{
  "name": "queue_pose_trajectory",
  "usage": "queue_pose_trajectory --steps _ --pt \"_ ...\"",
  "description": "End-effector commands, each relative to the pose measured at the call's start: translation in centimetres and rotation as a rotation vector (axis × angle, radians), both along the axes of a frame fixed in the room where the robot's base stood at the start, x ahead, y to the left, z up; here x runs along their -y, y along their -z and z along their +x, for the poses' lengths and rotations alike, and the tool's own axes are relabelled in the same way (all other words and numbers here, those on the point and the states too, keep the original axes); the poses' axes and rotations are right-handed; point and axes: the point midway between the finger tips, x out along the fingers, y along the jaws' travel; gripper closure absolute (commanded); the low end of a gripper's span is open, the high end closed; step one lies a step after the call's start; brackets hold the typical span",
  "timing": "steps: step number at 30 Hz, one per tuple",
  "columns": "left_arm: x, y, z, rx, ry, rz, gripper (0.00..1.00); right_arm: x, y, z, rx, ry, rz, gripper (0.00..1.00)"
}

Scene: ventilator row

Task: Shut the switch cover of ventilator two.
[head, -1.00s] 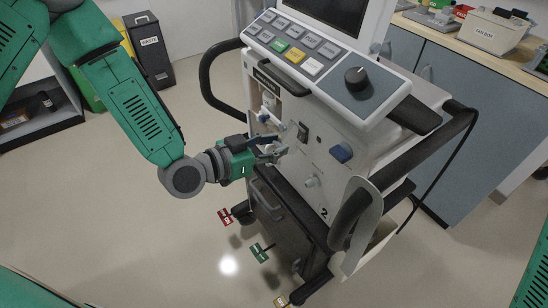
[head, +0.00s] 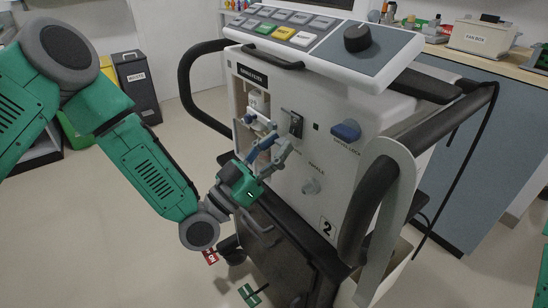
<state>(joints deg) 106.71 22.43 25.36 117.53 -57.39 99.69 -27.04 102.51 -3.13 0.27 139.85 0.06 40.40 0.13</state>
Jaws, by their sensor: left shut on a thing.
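Ventilator two (head: 345,190) stands in the middle of the head view, with a "2" label low on its front. Its dark switch (head: 296,123) sits on the front panel, left of the blue knob (head: 346,130). My left gripper (head: 278,146) reaches in from the left, its fingertips at the panel just below and left of the switch. It is shut on what seems to be the switch cover. The fingers hide most of the held part, so its exact angle is not clear. My right gripper is not in view.
Left of the switch is an open filter bay (head: 256,100) with small fittings inside. A curved black handle (head: 190,90) and a thick padded rail (head: 365,205) flank the ventilator.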

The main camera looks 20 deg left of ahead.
Motion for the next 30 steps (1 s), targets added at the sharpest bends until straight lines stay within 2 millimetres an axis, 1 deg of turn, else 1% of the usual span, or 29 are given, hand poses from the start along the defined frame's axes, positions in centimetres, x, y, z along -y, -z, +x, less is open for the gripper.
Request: queue_pose_trajectory --steps 1,17,18,19,27,30 --pt "0.03 0.84 -0.03 -0.005 0.000 0.003 1.00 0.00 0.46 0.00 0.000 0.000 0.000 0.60" --pt "0.10 0.71 0.09 0.008 0.001 -0.008 1.00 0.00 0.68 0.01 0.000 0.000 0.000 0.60" --pt "0.10 0.70 0.08 0.009 0.001 -0.009 0.61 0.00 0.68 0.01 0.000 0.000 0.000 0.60" --pt "0.10 0.67 0.09 0.009 0.001 -0.009 0.55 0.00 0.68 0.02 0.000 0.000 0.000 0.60" --pt "0.11 0.32 0.03 0.017 0.000 -0.013 0.55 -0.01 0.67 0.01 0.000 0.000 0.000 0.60" --pt "-0.07 0.48 -0.18 0.017 0.000 -0.013 0.55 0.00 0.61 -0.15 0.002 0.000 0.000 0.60"
